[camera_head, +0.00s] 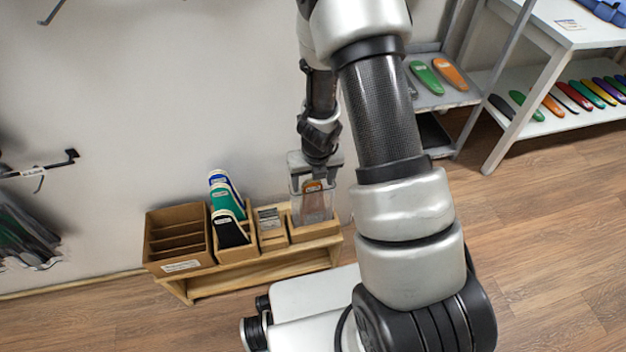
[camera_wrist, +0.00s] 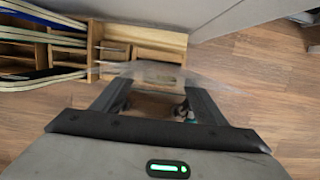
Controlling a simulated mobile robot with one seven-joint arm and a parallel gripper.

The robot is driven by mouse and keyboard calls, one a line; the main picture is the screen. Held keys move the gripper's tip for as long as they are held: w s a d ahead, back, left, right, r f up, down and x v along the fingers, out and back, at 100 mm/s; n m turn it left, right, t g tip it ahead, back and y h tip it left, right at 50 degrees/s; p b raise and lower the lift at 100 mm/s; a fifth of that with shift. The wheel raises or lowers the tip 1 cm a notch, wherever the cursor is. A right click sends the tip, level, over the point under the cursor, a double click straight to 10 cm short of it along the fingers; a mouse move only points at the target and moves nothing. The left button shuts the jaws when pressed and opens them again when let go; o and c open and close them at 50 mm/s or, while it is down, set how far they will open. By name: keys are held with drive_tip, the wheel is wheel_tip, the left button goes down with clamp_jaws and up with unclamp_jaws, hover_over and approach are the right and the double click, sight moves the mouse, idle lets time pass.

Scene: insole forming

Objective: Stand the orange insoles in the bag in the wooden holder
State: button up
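A clear bag (camera_head: 327,202) with an orange insole (camera_head: 312,203) showing inside hangs or stands upright below my gripper (camera_head: 315,177). Its lower end is at the right compartment of the wooden holder (camera_head: 312,233); I cannot tell whether it rests on the bottom. In the wrist view the two fingers of my gripper (camera_wrist: 158,92) are spread apart, with the pale top of the bag (camera_wrist: 158,72) between them and clear plastic reaching out to the sides. Whether the fingers press on the bag is not clear.
Left of that compartment stand a grey pack (camera_head: 269,222), green, blue and black insoles (camera_head: 228,212), and a brown divided box (camera_head: 178,236), all on a low wooden bench (camera_head: 262,268). A wall is close behind. Shelves with coloured insoles (camera_head: 570,100) stand at the right.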

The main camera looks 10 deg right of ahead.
drive_tip(key=p+v, duration=1)
drive_tip(key=v, duration=0.7)
drive_tip(key=shift+r, duration=0.2)
drive_tip(key=shift+s, duration=0.1)
